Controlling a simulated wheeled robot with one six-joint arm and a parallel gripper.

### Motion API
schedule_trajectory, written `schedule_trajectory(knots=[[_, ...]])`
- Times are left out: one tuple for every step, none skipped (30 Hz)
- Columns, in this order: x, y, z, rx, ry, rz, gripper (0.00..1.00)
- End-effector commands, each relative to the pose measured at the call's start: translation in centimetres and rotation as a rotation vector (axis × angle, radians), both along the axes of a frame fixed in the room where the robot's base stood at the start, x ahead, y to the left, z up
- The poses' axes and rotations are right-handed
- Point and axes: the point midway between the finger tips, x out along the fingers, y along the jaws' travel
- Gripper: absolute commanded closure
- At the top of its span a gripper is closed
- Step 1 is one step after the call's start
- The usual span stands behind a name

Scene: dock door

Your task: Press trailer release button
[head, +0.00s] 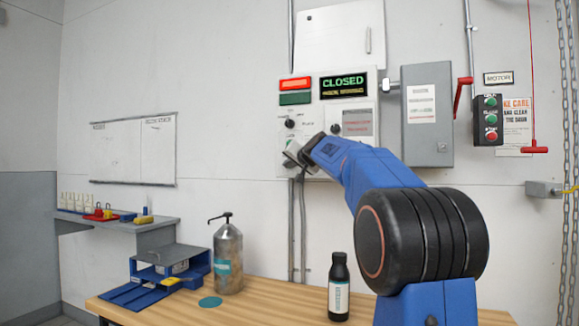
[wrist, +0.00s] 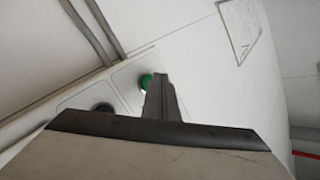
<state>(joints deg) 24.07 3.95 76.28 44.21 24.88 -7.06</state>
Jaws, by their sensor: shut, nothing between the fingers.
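A wall control panel (head: 363,117) hangs above the bench in the head view, with a lit display (head: 343,85) reading "CLOSED". Black knobs sit on its face. My gripper (head: 294,154) is at the panel's lower left part, shut and empty. It covers what lies behind it there. In the wrist view, a green round button (wrist: 146,82) shows just beside the tip of my gripper (wrist: 161,84), partly hidden by it. A dark round knob (wrist: 103,108) is to its left. I cannot read a label on the button or tell whether the fingertip touches it.
A grey box (head: 427,115) with a red lever (head: 463,94) and a black motor button box (head: 488,119) are to the right. A pump bottle (head: 228,258) and a dark bottle (head: 339,287) stand on the wooden bench (head: 272,302) below.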

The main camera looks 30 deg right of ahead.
Motion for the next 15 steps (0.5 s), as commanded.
schedule_trajectory(knots=[[-0.14,0.19,-0.05,0.0,0.001,0.001,1.0],[-0.2,0.27,-0.06,0.0,0.001,0.001,1.0],[-0.26,0.34,-0.08,0.0,0.001,0.001,1.0],[-0.27,0.37,-0.08,0.0,0.001,0.0,1.0],[-0.29,0.38,-0.08,0.0,0.001,0.0,1.0],[-0.3,0.39,-0.07,0.0,0.001,0.0,1.0],[-0.29,0.39,-0.07,0.0,0.001,0.0,1.0],[-0.29,0.39,-0.07,0.0,0.001,0.001,1.0],[-0.29,0.39,-0.07,0.0,0.001,0.001,1.0],[-0.29,0.39,-0.06,0.0,0.001,0.001,1.0],[-0.29,0.39,-0.06,-0.001,0.001,0.001,1.0],[-0.3,0.41,-0.06,-0.001,0.001,0.001,1.0],[-0.31,0.42,-0.06,-0.001,0.001,0.001,1.0],[-0.35,0.47,-0.05,-0.001,0.001,0.001,1.0],[-0.42,0.55,-0.03,-0.001,0.001,0.001,1.0]])
